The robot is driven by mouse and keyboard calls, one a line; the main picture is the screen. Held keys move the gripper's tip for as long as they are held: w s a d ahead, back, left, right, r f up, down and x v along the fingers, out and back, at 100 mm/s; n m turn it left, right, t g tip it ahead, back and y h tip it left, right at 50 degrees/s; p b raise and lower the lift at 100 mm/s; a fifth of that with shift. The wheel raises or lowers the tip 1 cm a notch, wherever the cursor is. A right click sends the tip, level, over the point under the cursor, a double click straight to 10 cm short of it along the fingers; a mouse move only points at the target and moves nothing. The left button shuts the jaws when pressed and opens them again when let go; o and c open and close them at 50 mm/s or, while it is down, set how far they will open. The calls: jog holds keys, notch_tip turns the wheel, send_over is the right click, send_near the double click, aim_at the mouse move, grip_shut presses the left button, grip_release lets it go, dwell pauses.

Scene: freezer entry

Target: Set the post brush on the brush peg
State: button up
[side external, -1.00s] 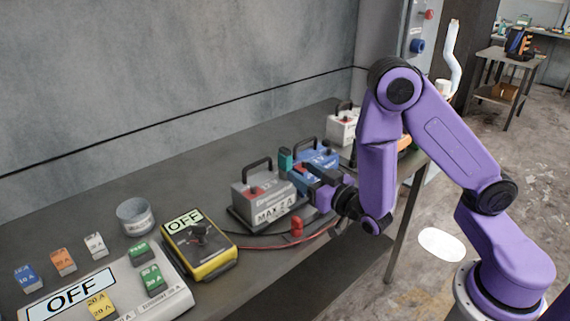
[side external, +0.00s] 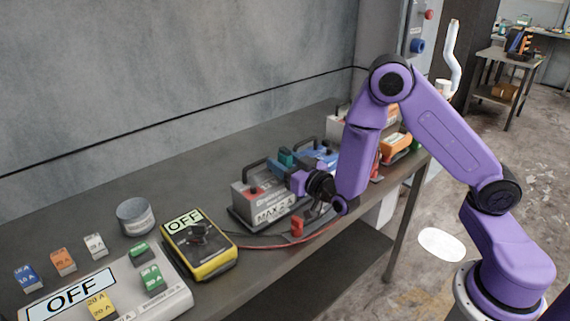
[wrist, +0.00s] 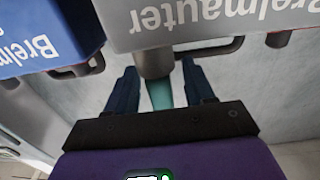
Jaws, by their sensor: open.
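A teal piece, which looks like the post brush's handle, stands among the chargers in the side view (side external: 286,157). In the wrist view the teal piece (wrist: 160,93) lies between the two dark blue fingers, with a grey cylinder (wrist: 154,64) directly beyond it. I cannot tell whether that cylinder is the brush head or the peg. My gripper (wrist: 158,68) is open, with a finger on each side of the teal piece and visible gaps. It also shows in the side view (side external: 286,171), by the grey charger. I cannot clearly make out the brush peg.
The grey charger marked MAX 2 A (side external: 262,207) and a blue unit (side external: 322,155) crowd my gripper. A red clamp (side external: 297,226) and cables lie in front. A yellow meter (side external: 199,244), a round tin (side external: 135,217) and a fuse panel (side external: 90,296) are to the left.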

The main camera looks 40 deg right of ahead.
grip_shut()
jog(key=shift+r, duration=0.1)
jog(key=shift+r, duration=0.7)
jog(key=s+d+r, duration=0.1)
jog(key=s+r, duration=1.3)
jog(key=r, duration=0.1)
jog(key=shift+d+r, duration=0.2)
jog(key=shift+r, duration=0.05)
dwell(0.9)
dwell(0.3)
